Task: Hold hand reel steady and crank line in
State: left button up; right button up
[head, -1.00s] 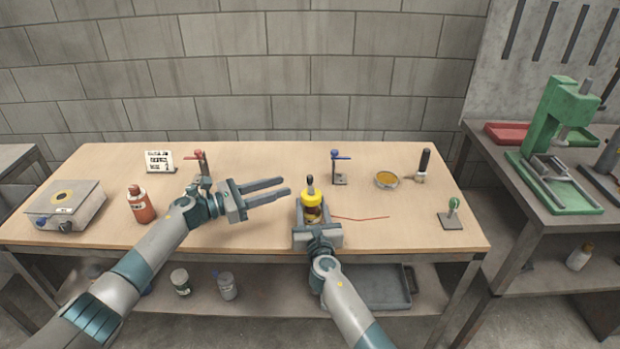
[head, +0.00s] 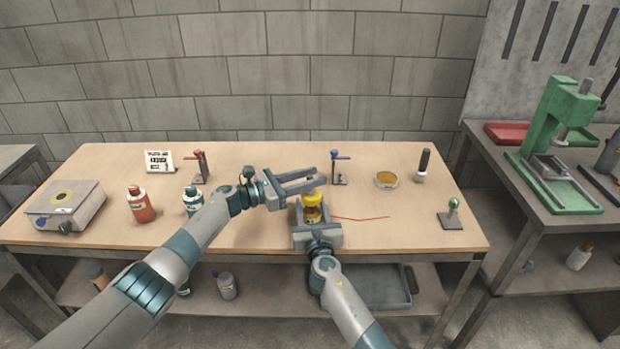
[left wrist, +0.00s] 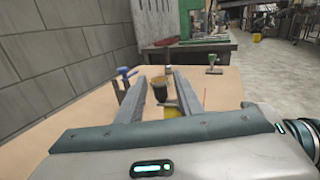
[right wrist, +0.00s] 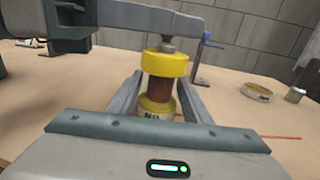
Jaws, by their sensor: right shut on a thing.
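The hand reel (head: 312,213) stands upright near the table's front edge, with yellow flanges and a red-brown core; it also shows in the right wrist view (right wrist: 160,88). My right gripper (head: 313,222) is shut on its lower part, one finger on each side. A red line (head: 362,218) runs from it to the right across the table. My left gripper (head: 316,181) is open, its fingers reaching over the top of the reel. The dark crank knob (right wrist: 168,43) is partly hidden by a left finger; whether that finger touches it I cannot tell.
A blue-handled stand (head: 340,168) is close behind the left fingers. A round tin (head: 386,179), a black-handled tool (head: 424,163) and a green-knobbed stand (head: 452,215) are to the right. Red (head: 141,205) and green (head: 192,200) bottles stand near my left arm. The front right table is mostly clear.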

pick_arm(q)
grip_shut()
jog(key=shift+w+f, duration=0.1)
jog(key=shift+w, duration=0.05)
jog(key=shift+w+f+m+g, duration=0.1)
jog(key=shift+m+g, duration=0.3)
jog(key=shift+g, duration=0.3)
jog(key=shift+s+d+m+g+h, duration=0.2)
jog(key=shift+s+m+g+h, duration=0.1)
jog(key=shift+s+g+h, duration=0.15)
grip_release()
jog(key=shift+w, duration=0.15)
jog(key=shift+a, duration=0.15)
